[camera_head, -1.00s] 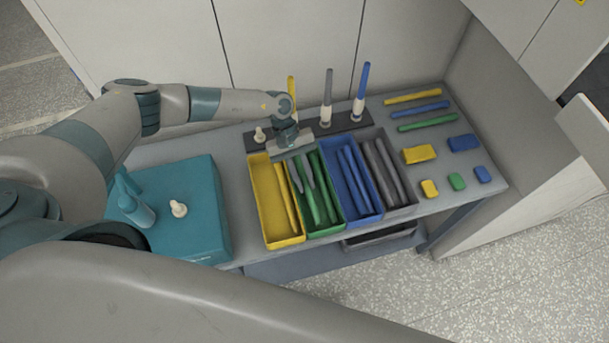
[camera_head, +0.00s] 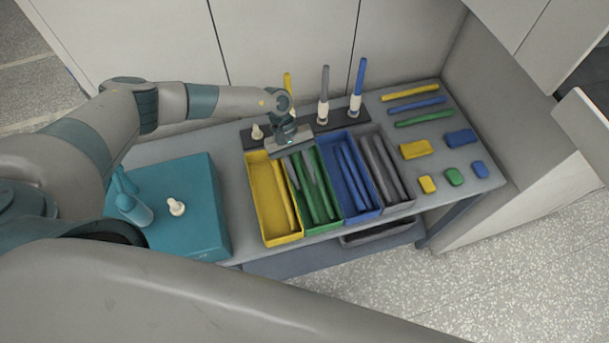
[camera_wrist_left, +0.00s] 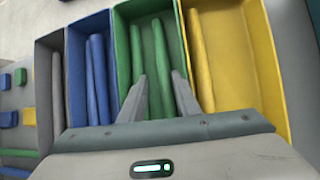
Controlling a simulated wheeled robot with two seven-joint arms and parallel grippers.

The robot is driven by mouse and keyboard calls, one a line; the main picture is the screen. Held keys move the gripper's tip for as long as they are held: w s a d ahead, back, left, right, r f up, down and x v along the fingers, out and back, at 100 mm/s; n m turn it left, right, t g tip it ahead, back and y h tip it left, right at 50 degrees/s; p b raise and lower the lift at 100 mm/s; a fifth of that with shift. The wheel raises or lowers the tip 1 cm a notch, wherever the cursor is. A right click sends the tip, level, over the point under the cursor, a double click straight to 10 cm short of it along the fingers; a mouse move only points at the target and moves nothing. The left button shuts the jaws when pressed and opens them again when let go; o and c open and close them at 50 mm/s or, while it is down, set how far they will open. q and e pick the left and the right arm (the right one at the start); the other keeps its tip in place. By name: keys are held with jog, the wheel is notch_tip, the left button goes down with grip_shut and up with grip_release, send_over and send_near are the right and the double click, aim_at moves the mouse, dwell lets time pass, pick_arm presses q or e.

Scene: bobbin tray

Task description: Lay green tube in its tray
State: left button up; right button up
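The green tray (camera_head: 337,220) stands between the yellow and blue trays and also shows in the left wrist view (camera_wrist_left: 122,48). Two green tubes lie lengthwise inside it, one on the left (camera_wrist_left: 136,55) and one on the right (camera_wrist_left: 160,65). My left gripper (camera_head: 301,170) is over the green tray, pointing down. Its two fingers (camera_wrist_left: 159,80) are spread apart with nothing gripped; the right-hand tube shows between them, with gaps. The finger and palm hide part of the tubes. Another green tube (camera_head: 425,118) lies on the table at the right. My right gripper is not visible.
Upright tubes stand on a dark rack (camera_head: 340,125) behind. A teal box (camera_head: 190,235) is at left. Small blocks (camera_head: 428,184) lie at right.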

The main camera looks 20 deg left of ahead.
pick_arm(q)
jog(key=shift+s+a+f, duration=0.2)
jog(key=shift+a, duration=0.15)
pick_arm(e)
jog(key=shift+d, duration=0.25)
pick_arm(q)
jog(key=shift+w+a+r+b, duration=0.2)
jog(key=shift+w+r+b, duration=0.05)
jog(key=shift+r+b, duration=0.1)
jog(key=b+v, duration=0.8)
jog(key=v, duration=0.8)
jog(key=shift+w+d+r, duration=0.2)
jog(key=shift+r, duration=0.25)
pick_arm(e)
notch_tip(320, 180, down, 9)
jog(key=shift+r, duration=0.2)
pick_arm(q)
jog(key=shift+r, duration=0.1)
jog(key=b+v, duration=0.1)
jog(key=v, duration=0.6)
jog(key=shift+w+a+r+b, duration=0.2)
jog(key=shift+r+b, duration=0.1)
jog(key=shift+b, duration=0.1)
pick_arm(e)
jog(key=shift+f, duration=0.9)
